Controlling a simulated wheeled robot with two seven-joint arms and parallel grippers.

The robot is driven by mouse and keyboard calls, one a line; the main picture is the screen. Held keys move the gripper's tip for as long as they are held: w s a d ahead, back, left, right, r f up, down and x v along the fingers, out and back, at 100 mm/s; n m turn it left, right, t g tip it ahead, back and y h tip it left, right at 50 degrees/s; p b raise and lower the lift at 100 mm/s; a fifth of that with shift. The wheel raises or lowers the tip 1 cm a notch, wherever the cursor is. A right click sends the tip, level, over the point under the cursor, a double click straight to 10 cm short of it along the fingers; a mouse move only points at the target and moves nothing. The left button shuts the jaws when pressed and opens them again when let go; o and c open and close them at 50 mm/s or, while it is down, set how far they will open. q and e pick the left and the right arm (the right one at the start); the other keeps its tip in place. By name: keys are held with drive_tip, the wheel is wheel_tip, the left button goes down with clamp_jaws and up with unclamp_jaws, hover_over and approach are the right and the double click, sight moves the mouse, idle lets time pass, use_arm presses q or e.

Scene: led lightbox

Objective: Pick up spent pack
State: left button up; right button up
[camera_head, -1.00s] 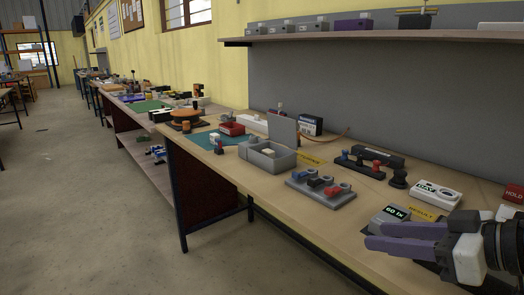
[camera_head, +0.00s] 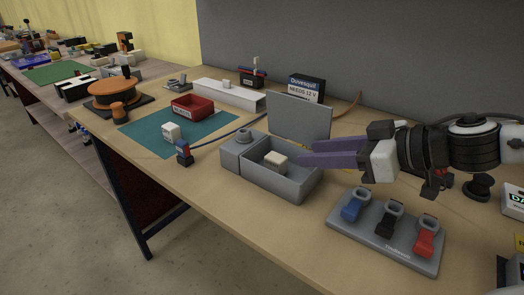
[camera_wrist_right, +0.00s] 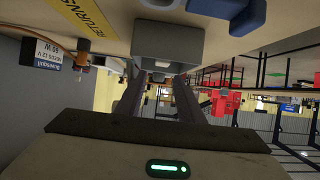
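A cream block (camera_head: 275,160) lies in the open grey box (camera_head: 290,187), whose lid (camera_head: 299,115) stands up at the back. Another pale block (camera_head: 171,132) stands on the green mat (camera_head: 146,127). No readable label tells me which is the spent pack. My right gripper (camera_head: 303,153) is open and empty, its purple fingers pointing left at the box's right end, close to the cream block. In the right wrist view, the fingers (camera_wrist_right: 158,78) are apart with a grey box (camera_wrist_right: 168,45) just beyond them. My left gripper is out of view.
A red tray (camera_head: 193,107) sits on the mat, with a small blue-and-red piece (camera_head: 184,153) by its edge. A grey stand (camera_head: 378,238) with blue, black and red pieces is at the front right. A labelled dark box (camera_head: 307,88) stands at the back.

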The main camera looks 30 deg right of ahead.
sight(280, 158)
drive_tip(key=x, duration=0.2)
drive_tip(key=shift+w+a+f+p, duration=0.15)
drive_tip(key=shift+a+f+p, duration=0.1)
drive_tip(key=shift+a+p, duration=0.1)
drive_tip(key=shift+p+x, duration=0.3)
drive_tip(key=shift+x, duration=0.8)
drive_tip(key=shift+w+a+f, duration=0.3)
drive_tip(key=shift+w+f, duration=0.35)
drive_tip(key=shift+w, duration=0.05)
drive_tip(key=shift+w+f+b, duration=0.35)
drive_tip(key=shift+w+b, duration=0.05)
drive_tip(key=shift+b, duration=0.05)
drive_tip(key=shift+w+a+f+b, duration=0.1)
drive_tip(key=shift+w+a+b, duration=0.2)
drive_tip(key=shift+w+b, duration=0.15)
drive_tip(key=shift+w+a, duration=0.1)
drive_tip(key=c, duration=0.8)
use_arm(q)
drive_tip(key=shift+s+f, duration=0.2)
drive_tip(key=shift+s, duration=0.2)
